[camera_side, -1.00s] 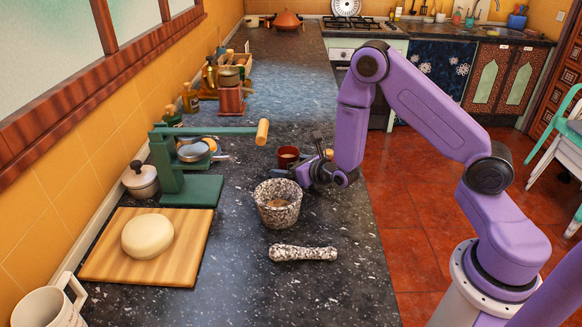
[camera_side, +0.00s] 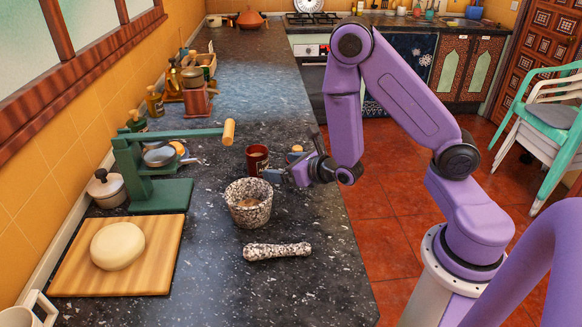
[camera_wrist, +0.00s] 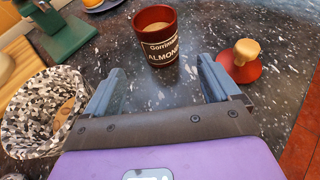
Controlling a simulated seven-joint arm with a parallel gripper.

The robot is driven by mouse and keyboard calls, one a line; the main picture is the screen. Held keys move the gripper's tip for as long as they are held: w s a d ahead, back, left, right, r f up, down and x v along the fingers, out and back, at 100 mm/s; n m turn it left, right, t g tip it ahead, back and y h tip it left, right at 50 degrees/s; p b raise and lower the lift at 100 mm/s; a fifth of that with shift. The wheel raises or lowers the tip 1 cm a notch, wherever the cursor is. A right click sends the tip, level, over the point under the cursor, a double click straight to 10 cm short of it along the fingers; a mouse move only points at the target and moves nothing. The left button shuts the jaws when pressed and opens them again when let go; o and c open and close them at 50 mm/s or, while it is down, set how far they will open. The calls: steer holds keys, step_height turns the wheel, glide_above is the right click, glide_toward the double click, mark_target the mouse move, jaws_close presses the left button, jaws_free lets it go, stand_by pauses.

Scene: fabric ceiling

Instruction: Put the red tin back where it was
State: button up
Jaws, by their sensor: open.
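The red tin (camera_side: 257,160) stands upright on the dark speckled counter, behind the mortar in the side view. My gripper (camera_side: 276,176) is low over the counter on the near right side of the tin. In the wrist view my gripper (camera_wrist: 155,78) is open, its blue-grey fingers spread wide and empty. The tin stands ahead of the fingertips, roughly in line with the gap and apart from them. The tin's foot is partly hidden in the side view.
A speckled mortar (camera_side: 248,205) stands close left of my gripper, its pestle (camera_side: 277,251) in front. A red item with a tan knob (camera_wrist: 240,62) stands right of the tin. A green press (camera_side: 160,175) and a board with dough (camera_side: 117,246) are left.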

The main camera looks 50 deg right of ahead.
steer(key=shift+v, duration=1.2)
steer(key=shift+r, duration=0.1)
steer(key=shift+d+r+m, duration=0.15)
steer(key=shift+r+m, duration=0.15)
steer(key=s+d+r+m+g+h, duration=0.4)
steer(key=s+d+r+m+h, duration=0.3)
steer(key=m, duration=0.5)
steer(key=s+a+r+m+g+y, duration=0.1)
steer(key=s+a+m+g+y, duration=0.2)
steer(key=s, duration=0.7)
steer(key=s+a+m+g+y, duration=0.4)
steer(key=s+a+m+g, duration=0.2)
steer(key=s+a, duration=0.3)
steer(key=shift+s+a+r+m, duration=0.4)
steer(key=shift+a+m, duration=0.25)
steer(key=shift+m, duration=0.25)
